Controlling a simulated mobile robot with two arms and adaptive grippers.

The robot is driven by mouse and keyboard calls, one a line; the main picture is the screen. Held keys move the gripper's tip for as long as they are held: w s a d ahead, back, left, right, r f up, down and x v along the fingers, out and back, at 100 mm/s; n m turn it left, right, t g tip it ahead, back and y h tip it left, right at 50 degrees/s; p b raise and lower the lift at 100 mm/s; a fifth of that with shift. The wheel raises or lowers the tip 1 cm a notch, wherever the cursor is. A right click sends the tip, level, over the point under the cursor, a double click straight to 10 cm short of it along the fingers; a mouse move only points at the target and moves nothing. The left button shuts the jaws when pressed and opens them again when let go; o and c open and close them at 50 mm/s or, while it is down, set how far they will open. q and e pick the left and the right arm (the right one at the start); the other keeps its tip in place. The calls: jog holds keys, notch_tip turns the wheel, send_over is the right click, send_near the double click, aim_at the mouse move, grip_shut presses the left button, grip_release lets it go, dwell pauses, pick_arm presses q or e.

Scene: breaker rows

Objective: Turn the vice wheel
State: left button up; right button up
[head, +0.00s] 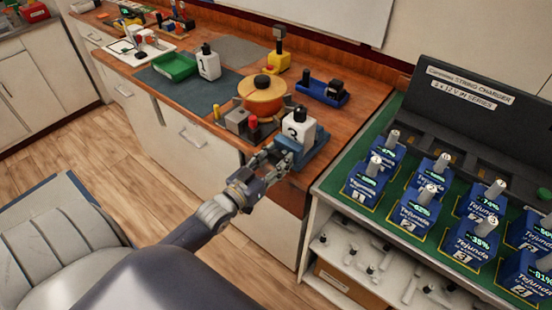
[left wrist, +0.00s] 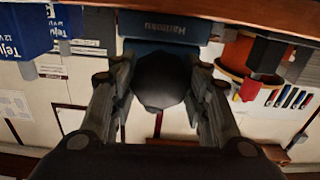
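A small blue vice (head: 310,150) sits at the bench's front right corner and holds a white block marked 2 (head: 298,128). It also shows in the left wrist view as a blue body (left wrist: 165,50) with lettering. The vice wheel (left wrist: 160,82) is a dark, faceted disc in front of that body. In the head view my gripper hides the wheel. My left gripper (head: 270,158) is at the front of the vice, and its two fingers (left wrist: 160,75) stand close on either side of the wheel. Whether both fingers press on it cannot be told. My right gripper is not in view.
An orange round pot (head: 262,95), a grey block (head: 237,121) and a red-topped item (head: 253,122) stand left of the vice. A green-topped charger bench with blue batteries (head: 410,212) is close on the right. Open floor (head: 155,195) lies front left.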

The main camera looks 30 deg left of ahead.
pick_arm(q)
jog(key=shift+m+p, duration=0.3)
jog(key=shift+p, duration=0.1)
jog(key=shift+c, duration=0.2)
jog(key=o, duration=1.1)
jog(key=s, duration=0.8)
jog(key=s+a, duration=0.1)
jog(key=s, duration=0.3)
